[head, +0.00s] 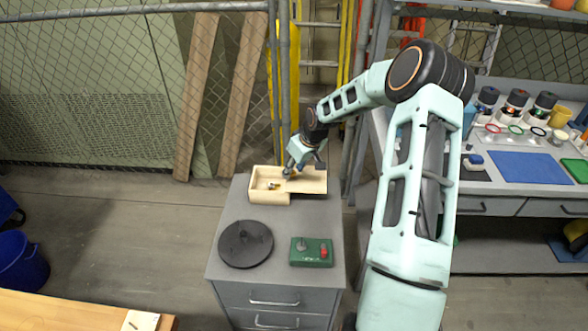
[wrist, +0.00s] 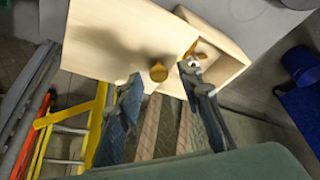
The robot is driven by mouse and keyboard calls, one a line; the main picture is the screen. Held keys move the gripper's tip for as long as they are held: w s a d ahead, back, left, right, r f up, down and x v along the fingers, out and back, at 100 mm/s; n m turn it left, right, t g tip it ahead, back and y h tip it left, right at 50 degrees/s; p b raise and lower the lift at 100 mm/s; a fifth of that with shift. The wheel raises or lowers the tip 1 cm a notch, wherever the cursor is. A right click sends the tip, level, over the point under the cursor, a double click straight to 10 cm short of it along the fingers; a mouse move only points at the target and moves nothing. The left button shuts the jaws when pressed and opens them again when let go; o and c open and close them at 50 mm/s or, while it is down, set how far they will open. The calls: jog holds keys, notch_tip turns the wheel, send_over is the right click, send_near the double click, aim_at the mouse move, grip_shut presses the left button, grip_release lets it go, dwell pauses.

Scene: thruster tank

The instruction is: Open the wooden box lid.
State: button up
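The pale wooden box (head: 268,198) stands on the far end of a grey drawer cabinet. Its sliding lid (head: 310,182) is pushed to the right, leaving the left part of the box open. A small yellowish item (head: 273,185) shows inside. In the wrist view the lid (wrist: 115,40) carries a round wooden knob (wrist: 158,73), and white and orange items show in the open part (wrist: 238,66). My gripper (head: 288,174) is over the box near the lid's left end. In the wrist view its two fingers (wrist: 161,78) are apart, on either side of the knob, with visible gaps.
A black round disc (head: 246,244) and a green control box (head: 311,252) with a red button lie nearer on the cabinet top (head: 283,215). A wire fence (head: 100,90) stands behind. A workbench (head: 500,190) is at the right. A blue bucket (head: 20,262) is at the left.

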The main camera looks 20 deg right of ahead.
aim_at(304, 186)
jog(key=shift+r, duration=0.1)
jog(key=v, duration=1.2)
jog(key=shift+a, duration=0.1)
